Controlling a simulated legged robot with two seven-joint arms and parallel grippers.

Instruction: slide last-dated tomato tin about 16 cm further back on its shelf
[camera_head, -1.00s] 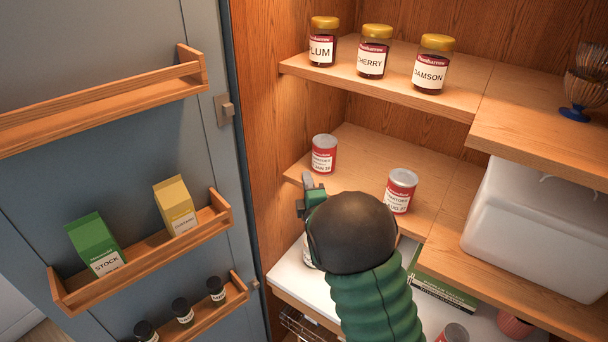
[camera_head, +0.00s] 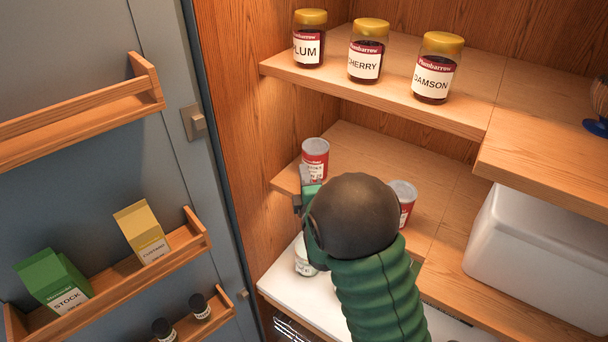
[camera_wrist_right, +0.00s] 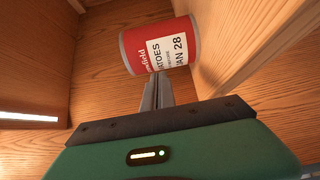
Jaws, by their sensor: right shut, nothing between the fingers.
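A red tomato tin (camera_head: 315,153) with a white label stands upright on the left part of the middle shelf (camera_head: 385,155). In the right wrist view the same tin (camera_wrist_right: 160,45) shows the date JAN 28. My right gripper (camera_head: 304,178) is shut and empty, its fingers pointing at the tin's front near its base. In the wrist view the fingertips (camera_wrist_right: 157,80) come right up to the tin's lower edge; I cannot tell whether they touch. A second red tin (camera_head: 404,200) stands to the right, partly hidden behind my wrist. My left gripper is not in view.
Jars of plum (camera_head: 309,42), cherry (camera_head: 367,55) and damson (camera_head: 436,72) stand on the shelf above. The side wall (camera_head: 238,120) is close left of the tin. A white box (camera_head: 535,255) is at right. A pale-labelled container (camera_head: 304,258) stands below. Shelf behind the tin looks clear.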

